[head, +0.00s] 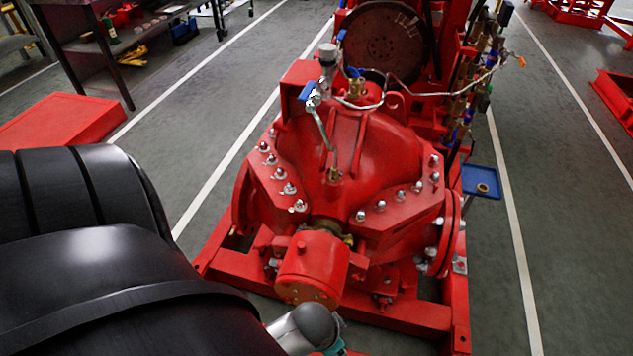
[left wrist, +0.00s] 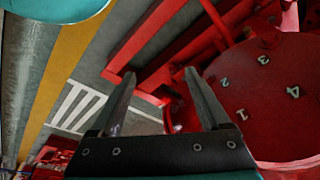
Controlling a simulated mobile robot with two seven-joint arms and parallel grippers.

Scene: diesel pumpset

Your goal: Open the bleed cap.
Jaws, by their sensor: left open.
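The red pump (head: 350,190) stands in the middle of the head view. On its top are a grey-capped upright fitting (head: 327,54), a blue-handled valve (head: 309,93) and brass fittings (head: 356,88). I cannot tell for sure which part is the bleed cap. My left gripper (left wrist: 160,73) is open and empty in the left wrist view, its two fingers apart. To its right is a red round face (left wrist: 268,100) marked with numbers, and no finger is seen closed on anything. My left gripper's fingers do not show in the head view. My right gripper is not in view.
A small blue tray (head: 481,181) with a brass-coloured piece stands right of the pump. The red base frame (head: 400,312) runs under the pump. A dark workbench (head: 100,45) is at the upper left.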

